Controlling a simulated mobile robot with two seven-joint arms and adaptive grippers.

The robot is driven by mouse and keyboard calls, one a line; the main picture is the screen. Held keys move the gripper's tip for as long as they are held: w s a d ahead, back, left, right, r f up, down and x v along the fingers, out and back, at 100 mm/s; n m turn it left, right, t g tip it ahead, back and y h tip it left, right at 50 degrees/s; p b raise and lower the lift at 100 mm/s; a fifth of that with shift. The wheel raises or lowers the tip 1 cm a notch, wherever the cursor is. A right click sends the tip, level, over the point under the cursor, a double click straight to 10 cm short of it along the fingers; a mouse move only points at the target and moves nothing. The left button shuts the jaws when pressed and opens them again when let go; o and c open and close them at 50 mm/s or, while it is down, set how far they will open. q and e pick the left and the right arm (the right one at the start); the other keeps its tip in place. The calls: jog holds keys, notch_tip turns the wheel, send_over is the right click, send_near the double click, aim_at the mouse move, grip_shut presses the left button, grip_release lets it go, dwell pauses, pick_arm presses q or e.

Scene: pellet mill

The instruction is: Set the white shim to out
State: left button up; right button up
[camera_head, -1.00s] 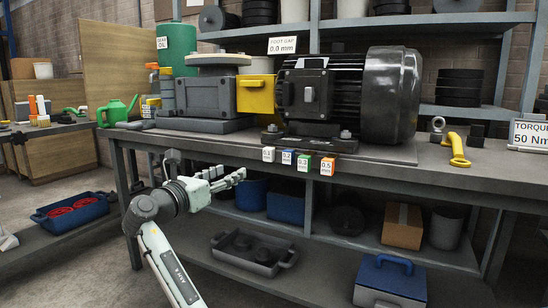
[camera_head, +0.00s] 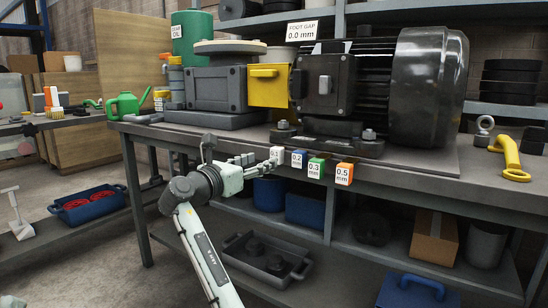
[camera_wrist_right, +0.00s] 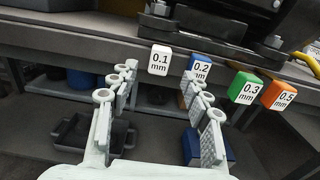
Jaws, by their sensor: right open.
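The white shim (camera_head: 277,154), marked 0.1 mm, is at the bench's front edge below the motor foot, leftmost in a row of shims. It also shows in the right wrist view (camera_wrist_right: 160,60), upright and ahead of the fingertips, between the two finger lines. My right gripper (camera_head: 262,160) is open and empty, with its fingers pointing at the white shim; it also shows in the right wrist view (camera_wrist_right: 160,84). Contact between fingers and shim does not show. My left gripper is not in view.
The blue (camera_head: 298,158), green (camera_head: 316,168) and orange (camera_head: 344,174) shims stand to the right of the white one. The black motor (camera_head: 370,90) is above them on the bench. A sign (camera_head: 302,31) reads foot gap 0.0 mm.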

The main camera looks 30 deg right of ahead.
aim_at(274, 155)
jog(key=x, duration=0.6)
jog(key=shift+d+b, duration=0.1)
jog(key=shift+b, duration=0.25)
jog(key=shift+c, duration=0.4)
grip_shut()
